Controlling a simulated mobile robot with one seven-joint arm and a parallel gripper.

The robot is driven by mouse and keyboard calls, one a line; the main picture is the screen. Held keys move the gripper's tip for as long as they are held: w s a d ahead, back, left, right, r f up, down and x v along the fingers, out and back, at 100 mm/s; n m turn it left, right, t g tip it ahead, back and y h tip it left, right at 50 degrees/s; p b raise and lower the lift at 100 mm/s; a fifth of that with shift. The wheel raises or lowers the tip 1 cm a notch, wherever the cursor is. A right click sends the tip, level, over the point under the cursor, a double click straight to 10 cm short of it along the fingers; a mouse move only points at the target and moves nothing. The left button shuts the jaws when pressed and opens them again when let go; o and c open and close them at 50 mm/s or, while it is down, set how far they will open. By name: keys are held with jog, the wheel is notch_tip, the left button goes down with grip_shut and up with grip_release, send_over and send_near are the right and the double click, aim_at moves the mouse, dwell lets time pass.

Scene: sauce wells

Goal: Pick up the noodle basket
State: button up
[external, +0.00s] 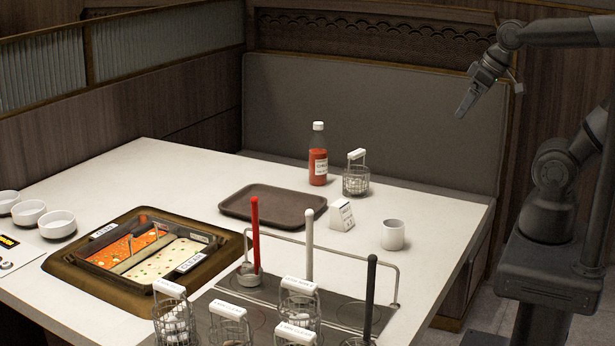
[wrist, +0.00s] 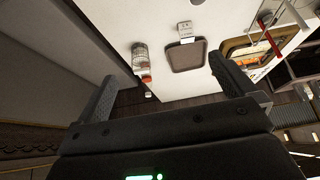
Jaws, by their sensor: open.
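Several wire noodle baskets with white handles show in the external view. One basket (external: 356,179) stands alone at the back right of the table, beside the red sauce bottle (external: 318,160). The others, such as this basket (external: 298,308), stand at the front around the dark panel. My gripper (external: 466,104) hangs high at the right, well away from all the baskets. In the wrist view my gripper (wrist: 162,68) has its two fingers wide apart with nothing between them. Beyond them a pale and red shape (wrist: 142,64) shows; basket and bottle are hard to separate there.
A brown tray (external: 233,213), a white card stand (external: 341,215) and a white cup (external: 393,234) are on the table. A framed sauce pot (external: 65,266) lies left. A metal rail (external: 385,262) and upright red, white and black handles rise at the front.

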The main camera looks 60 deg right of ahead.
dwell(0.4)
jog(key=m+g, duration=0.1)
jog(key=m, duration=0.1)
send_over(357, 168)
jog(key=s, duration=0.1)
jog(key=shift+h, duration=0.4)
jog(key=f, duration=2.1)
jog(key=shift+s+a+f, duration=0.15)
jog(key=shift+a+f, duration=0.05)
jog(key=shift+a, duration=0.1)
jog(key=f, duration=0.4)
jog(key=shift+w+d+f, duration=0.15)
jog(key=shift+w+f, duration=0.2)
jog(key=shift+f, duration=0.05)
jog(key=shift+w+f, duration=0.15)
jog(key=shift+f, duration=0.15)
jog(key=shift+c, duration=0.6)
jog(key=c, duration=1.5)
